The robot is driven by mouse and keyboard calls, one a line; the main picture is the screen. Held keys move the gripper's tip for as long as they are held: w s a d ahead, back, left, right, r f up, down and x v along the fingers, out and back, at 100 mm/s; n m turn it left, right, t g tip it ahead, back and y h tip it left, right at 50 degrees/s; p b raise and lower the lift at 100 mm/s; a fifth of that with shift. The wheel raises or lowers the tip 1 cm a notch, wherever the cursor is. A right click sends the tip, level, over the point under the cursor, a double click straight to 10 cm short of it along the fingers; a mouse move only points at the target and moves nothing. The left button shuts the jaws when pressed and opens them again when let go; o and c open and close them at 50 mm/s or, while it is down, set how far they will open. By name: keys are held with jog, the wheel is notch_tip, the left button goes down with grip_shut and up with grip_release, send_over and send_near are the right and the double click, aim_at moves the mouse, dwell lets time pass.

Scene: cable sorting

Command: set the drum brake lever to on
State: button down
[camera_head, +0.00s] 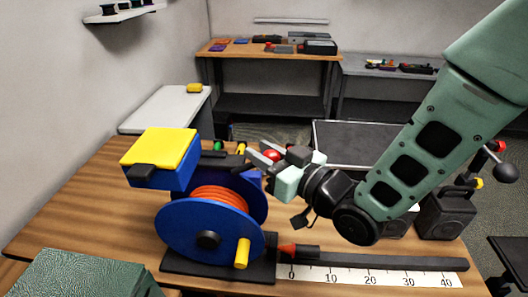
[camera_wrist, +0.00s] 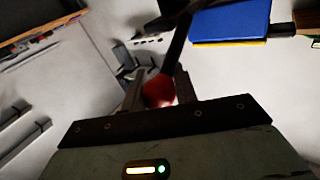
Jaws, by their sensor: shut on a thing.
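The cable drum (camera_head: 175,232) has blue flanges, orange cable (camera_head: 218,197) wound on it and a yellow crank handle (camera_head: 242,253). The brake lever ends in a red ball knob (camera_head: 271,155) behind the drum's right side. My gripper (camera_head: 268,160) is shut on this knob. In the wrist view the red knob (camera_wrist: 158,92) sits between my two fingers, and the black lever shaft (camera_wrist: 181,38) runs up from it. A small green spot (camera_head: 217,146) and a yellow piece (camera_head: 240,148) show near the lever. The lever's pivot is hidden in the head view.
A blue box with a yellow top (camera_head: 160,147) stands above the drum at left. A ruler strip (camera_head: 370,276) and a dark rail (camera_head: 390,262) run right along the wooden table (camera_head: 95,195). A green box (camera_head: 80,275) is front left. Benches stand behind.

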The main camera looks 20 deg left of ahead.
jog(key=shift+s+a+r+n+g+h+p, duration=0.2)
jog(key=shift+a+r+n+h+p, duration=0.35)
jog(key=shift+a+n+h+p, duration=0.85)
jog(key=shift+s+a+r+n+g+h+p, duration=0.15)
jog(key=shift+s+a+r+n+h+p, duration=0.5)
jog(key=shift+h+p, duration=1.35)
jog(key=shift+w+a+r+n+g+h+p, duration=0.15)
jog(key=shift+a+r+n+h+p, duration=0.45)
jog(key=shift+a+h+p, duration=1.1)
jog(key=shift+s+d+f, duration=0.1)
jog(key=shift+d+f, duration=0.2)
jog(key=shift+d, duration=0.1)
jog(key=c, duration=1.1)
grip_release()
jog(key=shift+r+p, duration=0.15)
jog(key=shift+p, duration=0.2)
